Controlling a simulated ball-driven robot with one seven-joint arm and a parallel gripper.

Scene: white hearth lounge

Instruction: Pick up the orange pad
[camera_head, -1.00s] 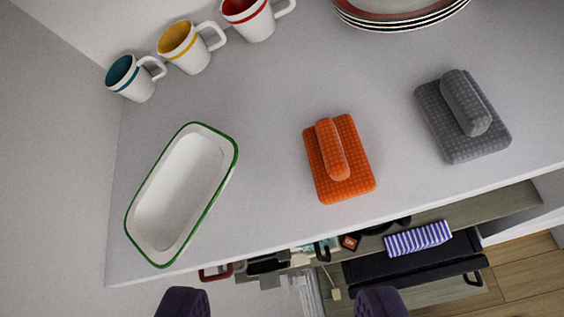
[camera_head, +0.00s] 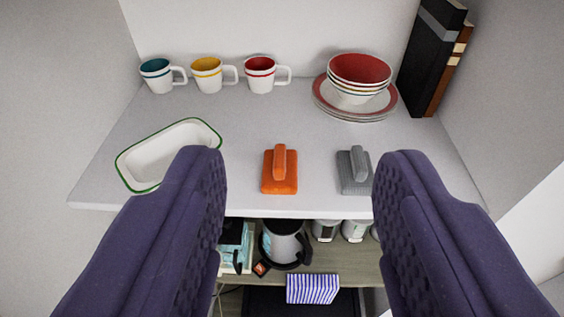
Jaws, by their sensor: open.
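The orange pad (camera_head: 280,183) lies on the pale grey shelf top (camera_head: 225,196), near its front edge. It has a flat base with a raised ridge handle running front to back. My gripper (camera_head: 296,168) is open and empty, with two dark purple fingers spread wide. In the picture the pad shows between the fingertips, nearer the left one. I cannot tell exactly how far ahead of the fingers it lies, but nothing shows contact.
A similar grey pad (camera_head: 352,182) sits to the right, partly behind the right finger. A green-rimmed white dish (camera_head: 150,157) is at left. Mugs (camera_head: 207,76), stacked bowls and plates (camera_head: 358,82) and books (camera_head: 431,57) stand behind. A lower shelf (camera_head: 330,262) holds a kettle-like pot (camera_head: 284,243).

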